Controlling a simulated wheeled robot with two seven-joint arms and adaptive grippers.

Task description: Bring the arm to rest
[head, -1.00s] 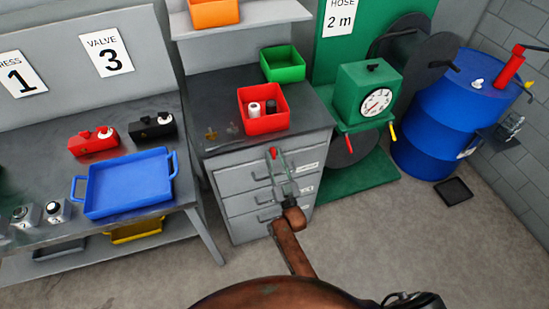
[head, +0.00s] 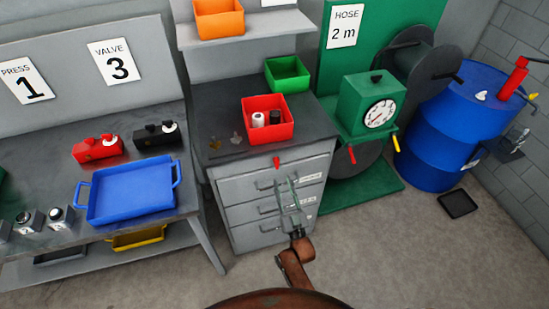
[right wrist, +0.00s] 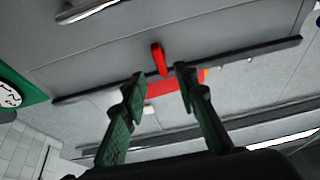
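My right gripper (head: 287,183) is in front of the grey drawer cabinet, below its dark top edge. Its two fingers are apart with nothing between them, and the same gap shows in the right wrist view (right wrist: 161,77). A small red piece (head: 276,162) sits at the cabinet's front top edge, just beyond the fingertips and apart from them. It also shows in the right wrist view (right wrist: 158,58). My left gripper is in neither view.
The drawer cabinet (head: 235,187) has protruding handles close to my right gripper. A red bin (head: 283,133) with small items and a green bin (head: 288,74) stand on top. A blue tray (head: 130,192) lies on the left bench. Open floor lies in front.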

